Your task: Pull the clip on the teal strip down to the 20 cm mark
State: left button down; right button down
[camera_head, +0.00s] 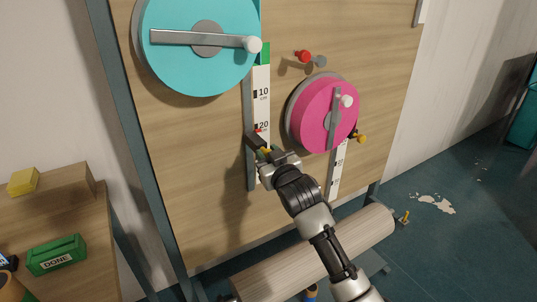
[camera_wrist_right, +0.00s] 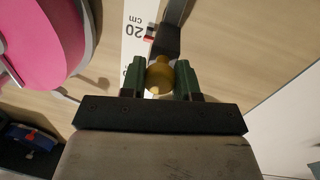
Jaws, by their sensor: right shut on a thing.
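The teal wheel (camera_head: 200,70) is on the upper board, with a white scale strip (camera_head: 262,80) running down from its right side. A dark clip (camera_head: 252,141) with a small red pointer sits close to the 20 mark on this scale. In the right wrist view the red pointer (camera_wrist_right: 149,33) is beside the 20 print; the exact alignment is hard to tell. My right gripper (camera_head: 268,156) is shut on the clip's yellow knob (camera_wrist_right: 159,76), between its green fingers (camera_wrist_right: 159,80). My left gripper is not in view.
A pink wheel (camera_head: 322,118) with its own scale (camera_head: 336,170) and yellow knob (camera_head: 361,138) is to the right. A red peg (camera_head: 303,56) is above it. A roller (camera_head: 320,255) lies below the board. A side table holds a green DONE block (camera_head: 56,255) and a yellow block (camera_head: 23,181).

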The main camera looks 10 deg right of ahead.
jog(key=c, duration=0.8)
grip_release()
jog(key=shift+s, duration=0.1)
jog(key=s, duration=0.3)
jog(key=s+d+b, duration=0.1)
jog(key=s, duration=0.3)
jog(key=s+d, duration=0.1)
jog(key=s, duration=0.2)
jog(key=shift+s, duration=0.25)
jog(key=shift+f, duration=0.1)
